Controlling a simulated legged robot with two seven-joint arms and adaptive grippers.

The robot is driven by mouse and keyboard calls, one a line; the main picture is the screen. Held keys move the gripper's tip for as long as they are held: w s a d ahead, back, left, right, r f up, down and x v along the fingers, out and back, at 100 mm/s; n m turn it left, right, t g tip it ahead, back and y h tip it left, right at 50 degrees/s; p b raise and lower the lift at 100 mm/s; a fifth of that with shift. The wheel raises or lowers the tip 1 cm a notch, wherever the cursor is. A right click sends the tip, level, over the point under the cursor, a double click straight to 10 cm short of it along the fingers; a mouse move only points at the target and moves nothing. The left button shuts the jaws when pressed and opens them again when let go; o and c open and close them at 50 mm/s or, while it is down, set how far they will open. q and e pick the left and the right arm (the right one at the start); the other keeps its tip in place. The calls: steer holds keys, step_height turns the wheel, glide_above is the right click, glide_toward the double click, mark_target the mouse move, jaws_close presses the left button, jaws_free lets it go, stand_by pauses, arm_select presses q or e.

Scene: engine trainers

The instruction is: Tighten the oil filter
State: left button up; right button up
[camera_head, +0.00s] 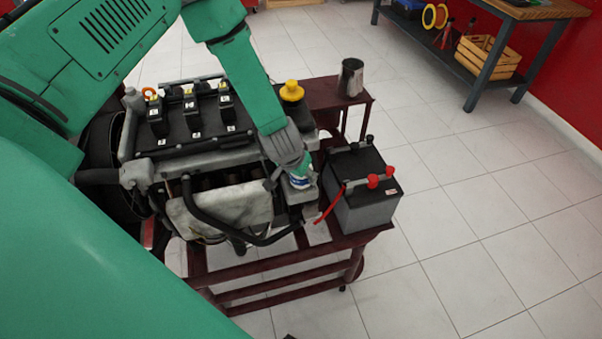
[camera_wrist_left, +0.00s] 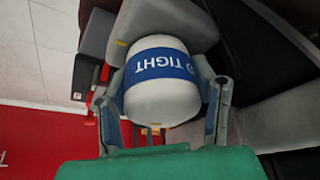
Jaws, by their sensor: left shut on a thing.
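The oil filter (camera_wrist_left: 165,100) is a white cylinder with a blue band; the word "TIGHT" shows upside down on the band in the left wrist view. In the head view, the oil filter (camera_head: 299,181) shows only as a small white and blue part at the engine's front right corner. My left gripper (camera_head: 288,174) reaches down to it from above. In the left wrist view, my left gripper (camera_wrist_left: 164,112) has one finger on each side of the filter and is shut on it. The filter's far end is against a grey engine part (camera_wrist_left: 170,20). My right gripper is not in view.
The engine (camera_head: 200,135) sits on a dark red stand (camera_head: 285,272). A battery (camera_head: 362,205) with red terminals stands close right of the filter. A metal cup (camera_head: 350,77) stands behind on the stand. A workbench (camera_head: 480,60) is at the back right. The tiled floor at right is clear.

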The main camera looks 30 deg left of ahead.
arm_select(q)
steer(key=shift+w+r, duration=0.1)
steer(key=shift+w, duration=0.15)
steer(key=o, duration=1.2)
steer(key=shift+c, duration=0.2)
steer(key=shift+s, duration=0.1)
